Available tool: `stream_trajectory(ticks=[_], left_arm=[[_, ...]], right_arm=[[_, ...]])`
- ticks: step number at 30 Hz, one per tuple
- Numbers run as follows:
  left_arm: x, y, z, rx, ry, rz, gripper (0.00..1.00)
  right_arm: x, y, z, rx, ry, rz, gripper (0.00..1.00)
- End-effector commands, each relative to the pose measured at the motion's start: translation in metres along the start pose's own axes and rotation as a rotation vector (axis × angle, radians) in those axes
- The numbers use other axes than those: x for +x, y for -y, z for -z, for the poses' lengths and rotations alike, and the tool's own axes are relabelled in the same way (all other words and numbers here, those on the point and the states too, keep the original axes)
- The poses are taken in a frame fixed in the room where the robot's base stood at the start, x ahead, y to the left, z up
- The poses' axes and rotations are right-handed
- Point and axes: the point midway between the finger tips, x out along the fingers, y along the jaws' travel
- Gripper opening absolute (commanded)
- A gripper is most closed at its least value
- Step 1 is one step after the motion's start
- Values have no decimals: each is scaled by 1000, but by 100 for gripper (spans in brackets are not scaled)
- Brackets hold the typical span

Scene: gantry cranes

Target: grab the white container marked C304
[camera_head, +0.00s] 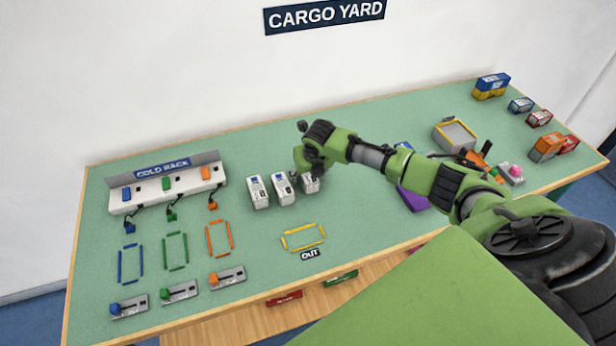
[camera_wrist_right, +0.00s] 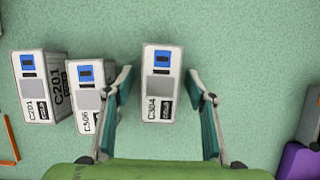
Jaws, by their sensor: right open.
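The white container marked C304 (camera_wrist_right: 162,85) stands on the green table between the fingers of my right gripper (camera_wrist_right: 165,95) in the right wrist view. The right gripper is open, with a finger on each side of the container. The left finger lies in the narrow gap beside the container marked C306 (camera_wrist_right: 90,95). In the head view C304 (camera_head: 311,184) is the rightmost of three white containers and is partly hidden by my right gripper (camera_head: 305,176). My left gripper is not in view.
Another white container, C201 (camera_wrist_right: 37,88), stands left of C306. The cold rack (camera_head: 168,186) is at the back left. A yellow outline (camera_head: 303,237) marked OUT lies in front of the containers. A purple block (camera_head: 413,199) stands to the right. The table between is clear.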

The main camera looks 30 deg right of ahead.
Motion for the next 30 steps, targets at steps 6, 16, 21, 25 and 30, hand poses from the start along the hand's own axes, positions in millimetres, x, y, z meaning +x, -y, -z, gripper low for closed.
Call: stream_trajectory(ticks=[6,16,21,25,30], left_arm=[[0,0,0,0,0,0,40],[0,0,0,0,0,0,40],[0,0,0,0,0,0,40],[1,0,0,0,0,0,40],[8,0,-1,0,0,0,40]], right_arm=[[0,0,0,0,0,0,51],[0,0,0,0,1,0,6],[0,0,0,0,0,0,6],[-2,0,-1,0,1,0,6],[-18,0,-9,0,4,-1,6]])
